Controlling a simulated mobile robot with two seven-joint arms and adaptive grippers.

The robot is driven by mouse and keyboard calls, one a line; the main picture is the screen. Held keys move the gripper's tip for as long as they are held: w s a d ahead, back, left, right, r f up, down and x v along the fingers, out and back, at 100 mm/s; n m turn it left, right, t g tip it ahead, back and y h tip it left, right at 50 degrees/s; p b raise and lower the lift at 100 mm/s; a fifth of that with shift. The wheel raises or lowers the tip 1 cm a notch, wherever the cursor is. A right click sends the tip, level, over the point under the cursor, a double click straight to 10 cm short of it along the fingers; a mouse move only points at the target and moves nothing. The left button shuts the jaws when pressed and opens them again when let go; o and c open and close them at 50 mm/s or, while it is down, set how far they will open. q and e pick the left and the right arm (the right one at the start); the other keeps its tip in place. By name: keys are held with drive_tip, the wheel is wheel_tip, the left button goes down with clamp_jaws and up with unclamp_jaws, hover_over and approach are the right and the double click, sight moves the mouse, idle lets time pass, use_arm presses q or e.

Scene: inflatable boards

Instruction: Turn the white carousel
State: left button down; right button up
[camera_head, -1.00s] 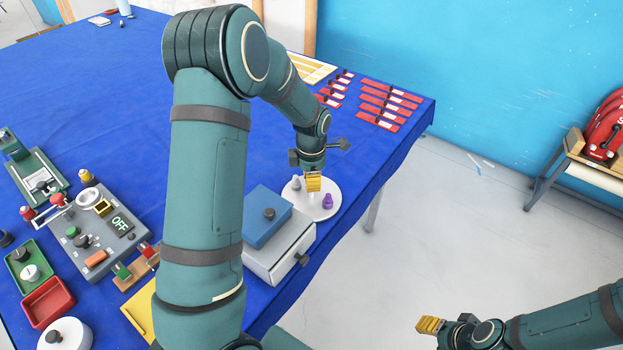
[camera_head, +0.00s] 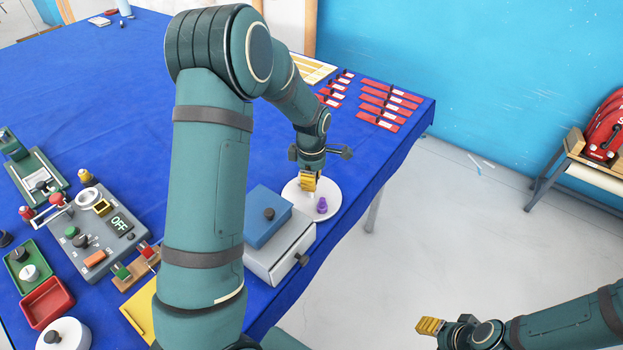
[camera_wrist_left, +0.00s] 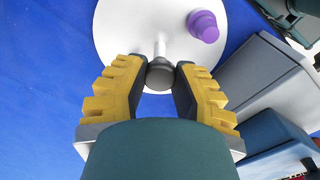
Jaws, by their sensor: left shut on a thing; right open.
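The white carousel (camera_head: 330,189) is a round disc near the right edge of the blue table. It also fills the top of the left wrist view (camera_wrist_left: 120,30). A purple peg (camera_head: 321,205) stands on it, seen in the left wrist view too (camera_wrist_left: 203,26). My left gripper (camera_head: 309,183) is over the disc, its yellow fingers shut on a grey peg (camera_wrist_left: 160,72). The gripper hides the grey peg in the head view. My right gripper (camera_head: 430,326) is open and empty, off the table at the lower right.
A grey drawer box (camera_head: 277,252) with a blue lid (camera_head: 268,222) stands close beside the carousel. Red labelled strips (camera_head: 385,105) lie behind it. A control panel (camera_head: 100,235) and trays are at the left. The table edge is just right of the carousel.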

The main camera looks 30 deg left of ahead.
use_arm(q)
drive_tip(key=shift+s+f+m, duration=0.1)
drive_tip(key=shift+m, duration=3.3)
drive_tip(key=shift+m+b, duration=0.45)
drive_tip(key=shift+m, duration=3.15)
drive_tip(key=c, duration=0.6)
unclamp_jaws()
wheel_tip(320, 180, up, 12)
drive_tip(key=shift+r, duration=0.1)
